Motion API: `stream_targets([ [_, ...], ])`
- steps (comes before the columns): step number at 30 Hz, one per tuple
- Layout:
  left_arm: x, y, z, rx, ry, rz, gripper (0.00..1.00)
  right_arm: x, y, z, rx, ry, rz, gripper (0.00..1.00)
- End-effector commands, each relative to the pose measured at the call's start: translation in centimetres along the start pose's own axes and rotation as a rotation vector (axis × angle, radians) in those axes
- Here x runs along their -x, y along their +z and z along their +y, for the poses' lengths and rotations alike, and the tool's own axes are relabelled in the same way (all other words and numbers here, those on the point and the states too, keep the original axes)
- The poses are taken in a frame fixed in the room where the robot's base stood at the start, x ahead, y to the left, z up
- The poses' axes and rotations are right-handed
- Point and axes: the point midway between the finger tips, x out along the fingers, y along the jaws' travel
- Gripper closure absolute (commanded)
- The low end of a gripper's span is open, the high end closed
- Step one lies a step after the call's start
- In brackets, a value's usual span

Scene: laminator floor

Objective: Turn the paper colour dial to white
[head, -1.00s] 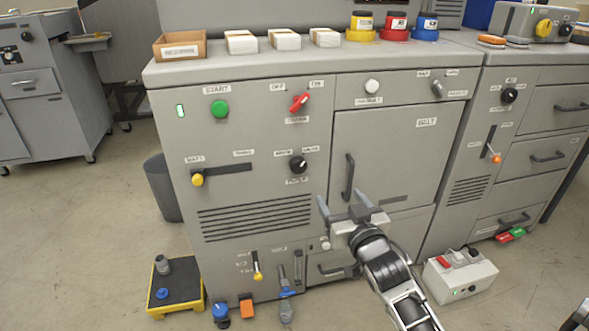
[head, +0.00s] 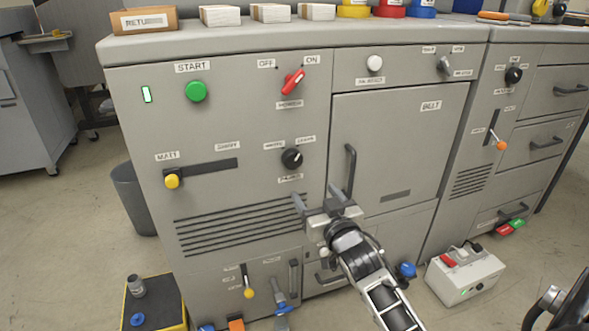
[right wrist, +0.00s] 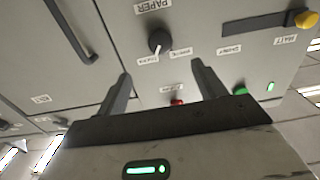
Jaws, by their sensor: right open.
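The paper colour dial (head: 292,159) is a round black knob on the grey machine front, with small labels at its upper left and upper right and one below. Its white mark points toward the upper-right label in the head view. The dial also shows in the right wrist view (right wrist: 160,41), upside down, where the label on its right seems to read WHITE. My right gripper (head: 317,199) is open and empty, below and slightly right of the dial, apart from it. Its two fingers (right wrist: 161,71) point toward the panel, the dial lying between their directions.
A red switch (head: 292,82) and green START button (head: 196,91) sit above. A yellow-knobbed slider (head: 172,181) is at left. A vertical door handle (head: 350,172) stands close to the right of my gripper. A grey box (head: 465,275) stands on the floor.

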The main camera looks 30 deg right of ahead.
Motion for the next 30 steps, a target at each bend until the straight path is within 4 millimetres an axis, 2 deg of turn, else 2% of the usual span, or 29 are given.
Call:
stream_targets([
  [12,-1.8,2.6,-0.2,0.009,0.015,-0.052,0.64,-9.0,0.0,0.1,0.001,0.001,0.002,0.30],
  [18,-2.8,3.4,-0.1,0.010,0.025,-0.070,0.64,-12.4,0.0,0.0,-0.001,0.000,0.002,0.30],
  [24,-3.4,4.1,0.1,0.012,0.035,-0.092,0.64,-14.0,0.0,0.0,0.000,0.000,0.000,0.30],
  [30,-3.4,4.1,0.3,0.015,0.039,-0.092,0.64,-14.3,-0.1,0.0,0.000,0.000,0.000,0.30],
])
